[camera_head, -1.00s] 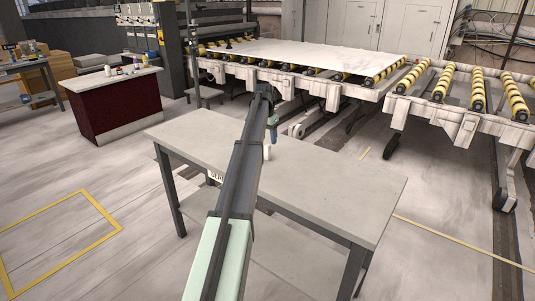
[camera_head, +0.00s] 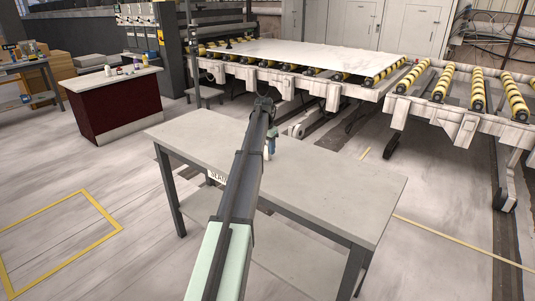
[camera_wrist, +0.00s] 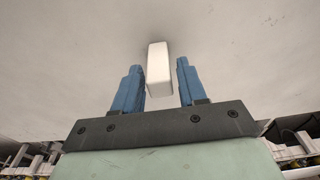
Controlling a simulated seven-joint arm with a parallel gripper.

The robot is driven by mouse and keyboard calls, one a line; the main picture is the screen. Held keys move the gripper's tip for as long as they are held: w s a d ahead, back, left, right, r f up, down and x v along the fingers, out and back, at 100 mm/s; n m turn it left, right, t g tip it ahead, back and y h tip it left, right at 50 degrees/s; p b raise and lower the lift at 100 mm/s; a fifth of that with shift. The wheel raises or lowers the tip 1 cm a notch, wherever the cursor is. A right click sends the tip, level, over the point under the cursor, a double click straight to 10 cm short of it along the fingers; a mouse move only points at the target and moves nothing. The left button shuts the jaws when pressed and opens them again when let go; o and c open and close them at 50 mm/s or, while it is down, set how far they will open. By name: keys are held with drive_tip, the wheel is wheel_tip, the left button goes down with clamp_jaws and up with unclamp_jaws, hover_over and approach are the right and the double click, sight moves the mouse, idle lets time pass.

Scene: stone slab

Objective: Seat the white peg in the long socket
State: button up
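The white peg (camera_wrist: 159,72) is a small rectangular block, seen in the wrist view between the two blue fingers of my gripper (camera_wrist: 161,90). A narrow gap shows between the peg and the right finger, and a thinner one at the left, so the gripper looks open around it. In the head view my gripper (camera_head: 270,146) is low over the middle of the grey table (camera_head: 335,185), with the peg mostly hidden behind the fingers. I cannot make out the long socket in either view; my arm covers part of the tabletop.
The table's right side and back left are bare. Behind it stands a roller conveyor (camera_head: 478,93) with yellow-striped rollers, and a pale stone slab (camera_head: 320,56) lies on rollers at the back. A dark red cabinet (camera_head: 115,105) with small bottles on top stands at the left.

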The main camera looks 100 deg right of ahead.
clamp_jaws()
